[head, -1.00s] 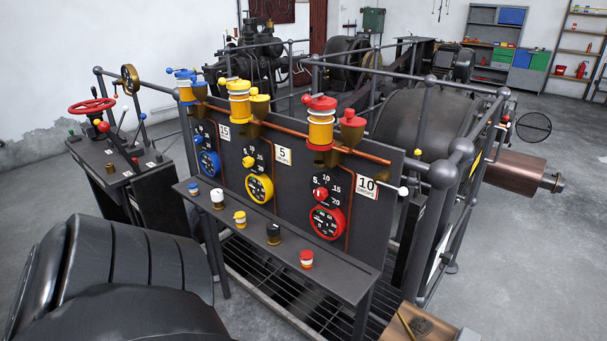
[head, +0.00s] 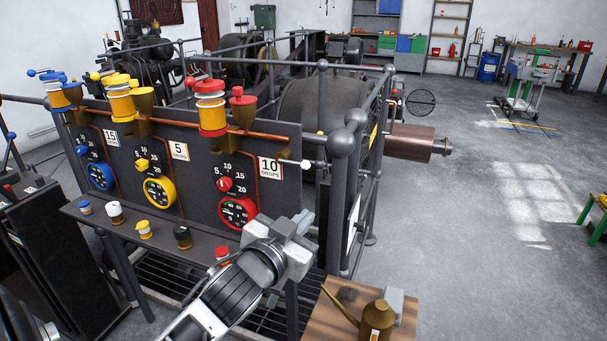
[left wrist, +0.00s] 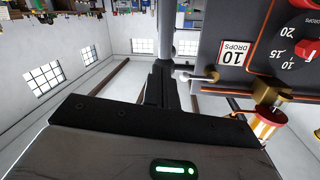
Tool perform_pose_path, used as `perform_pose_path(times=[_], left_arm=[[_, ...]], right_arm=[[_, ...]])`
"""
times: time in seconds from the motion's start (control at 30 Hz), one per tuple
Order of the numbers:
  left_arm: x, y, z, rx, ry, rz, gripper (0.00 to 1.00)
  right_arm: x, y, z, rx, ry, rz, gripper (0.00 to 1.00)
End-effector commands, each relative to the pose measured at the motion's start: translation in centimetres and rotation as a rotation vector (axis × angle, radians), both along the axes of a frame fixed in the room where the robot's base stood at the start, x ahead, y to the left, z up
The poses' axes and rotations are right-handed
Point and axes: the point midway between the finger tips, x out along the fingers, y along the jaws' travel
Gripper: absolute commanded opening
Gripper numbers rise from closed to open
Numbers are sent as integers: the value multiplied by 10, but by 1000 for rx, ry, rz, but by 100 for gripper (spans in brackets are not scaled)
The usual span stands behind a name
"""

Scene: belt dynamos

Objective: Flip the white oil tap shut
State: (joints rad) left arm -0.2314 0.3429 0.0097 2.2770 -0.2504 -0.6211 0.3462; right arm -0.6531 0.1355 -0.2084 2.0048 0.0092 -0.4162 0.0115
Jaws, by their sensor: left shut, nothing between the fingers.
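The white oil tap (head: 306,164) is a small white-knobbed lever at the right end of the copper pipe (head: 262,134), beside the "10 drops" label (head: 270,168). In the head view it sticks out to the right, roughly level. My left gripper (head: 302,224) is shut and empty, below the tap and apart from it in the picture. In the left wrist view the tap's white knob (left wrist: 211,75) shows to the right of my shut fingers (left wrist: 161,84), near the label. My right gripper is not in view.
Grey railing posts with a ball joint (head: 342,142) stand just right of the tap. The red-lidded oiler (head: 211,110) sits left of it. A shelf with several small pots (head: 183,236) runs below the panel. A brass oil can (head: 375,318) stands on a wooden top.

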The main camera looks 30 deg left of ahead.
Motion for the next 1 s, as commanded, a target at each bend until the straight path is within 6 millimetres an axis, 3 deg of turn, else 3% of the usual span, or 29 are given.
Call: perform_pose_path(times=[0.03, 0.1, 0.2, 0.67, 1.0], left_arm=[[4, 11, 31, 14, -84, 30, 0], [3, 21, 64, 21, -162, 63, 0], [0, 28, 89, 21, -220, 90, 0], [7, 32, 95, 23, -227, 96, 0], [66, 44, 106, 23, -227, 97, 0]], right_arm=[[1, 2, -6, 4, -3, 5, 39], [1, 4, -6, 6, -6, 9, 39], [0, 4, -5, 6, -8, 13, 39], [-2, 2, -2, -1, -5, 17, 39], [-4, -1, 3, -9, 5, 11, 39]])
